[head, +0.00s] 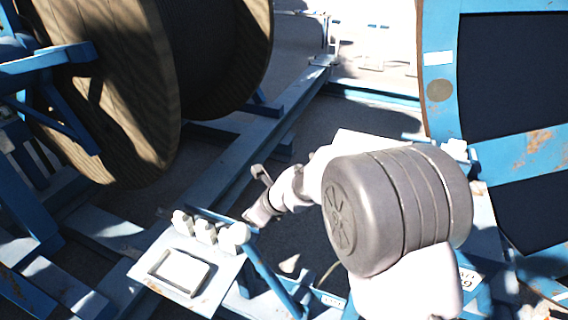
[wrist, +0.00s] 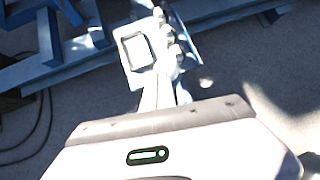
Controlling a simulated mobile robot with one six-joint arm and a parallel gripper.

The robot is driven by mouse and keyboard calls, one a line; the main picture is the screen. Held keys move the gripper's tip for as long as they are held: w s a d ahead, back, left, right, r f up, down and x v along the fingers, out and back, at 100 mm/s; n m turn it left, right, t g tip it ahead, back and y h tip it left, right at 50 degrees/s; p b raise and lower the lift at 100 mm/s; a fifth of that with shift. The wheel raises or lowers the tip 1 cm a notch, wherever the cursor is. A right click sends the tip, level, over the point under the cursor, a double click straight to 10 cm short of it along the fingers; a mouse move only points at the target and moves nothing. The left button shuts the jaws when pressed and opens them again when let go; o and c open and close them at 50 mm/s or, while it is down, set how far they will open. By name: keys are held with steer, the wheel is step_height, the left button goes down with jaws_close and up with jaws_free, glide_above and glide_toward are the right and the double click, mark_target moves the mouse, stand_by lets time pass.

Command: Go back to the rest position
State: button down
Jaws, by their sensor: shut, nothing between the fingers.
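My gripper (head: 252,214) shows small in the head view, at the end of my arm, beyond the large grey joint that hides part of the arm. It is close to the pale control panel (head: 165,281) with its row of knobs (head: 207,231). In the wrist view the pale fingers of my gripper (wrist: 158,88) are together and empty. They point towards the panel, which shows beyond them (wrist: 128,72). I cannot tell the exact gap between fingertips and panel.
A large wooden cable reel (head: 110,90) stands at the upper left in a blue steel frame (head: 270,120). A blue cabinet with dark panels (head: 510,70) stands at the right. Dark cables (wrist: 35,140) lie on the grey floor at the left of the wrist view.

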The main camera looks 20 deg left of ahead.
steer(key=s+d+r+n+t+h+b, duration=0.1)
steer(key=s+d+n+b, duration=0.25)
steer(key=d+b, duration=0.5)
steer(key=s+d+n+b, duration=0.3)
steer(key=d+n+b, duration=0.3)
steer(key=d, duration=0.4)
steer(key=s+d+f+n+t+h+b, duration=0.1)
steer(key=s+d+f+n+h+b, duration=0.1)
steer(key=s+d+f+b, duration=0.3)
steer(key=s+d+f+n+h+b, duration=0.2)
steer(key=s+d+f+n+b, duration=0.2)
steer(key=s+d+b, duration=0.3)
steer(key=s+d+f, duration=0.1)
steer(key=s+d, duration=0.4)
steer(key=shift+s+d+f+t, duration=0.2)
steer(key=shift+d+t, duration=0.2)
